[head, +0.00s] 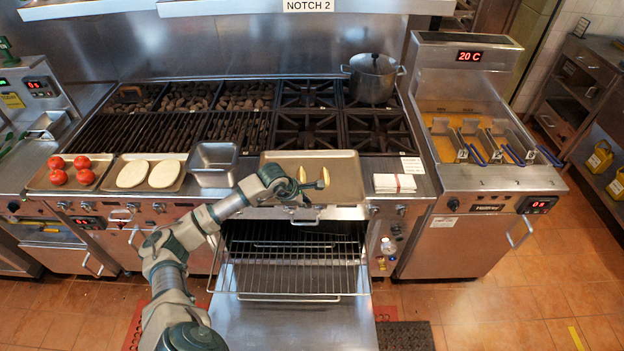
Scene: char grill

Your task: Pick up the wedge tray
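The wedge tray (345,168) is a shallow metal tray on the front ledge of the grill range, in the middle of the head view. My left gripper (306,188) reaches in from the lower left and is over the tray's front left part, close to the wedges. The arm and gripper cover the tray's front left corner. The fingers are small and dark, so I cannot tell whether they touch the tray or are open. My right gripper is out of view.
Left on the ledge are a square metal pan (213,165), a tray with white rounds (148,174) and a tomato tray (72,176). Folded towels (394,184) lie right. Below, an oven stands open with its rack (292,271) out. A pot (373,79) and fryer (480,180) stand right.

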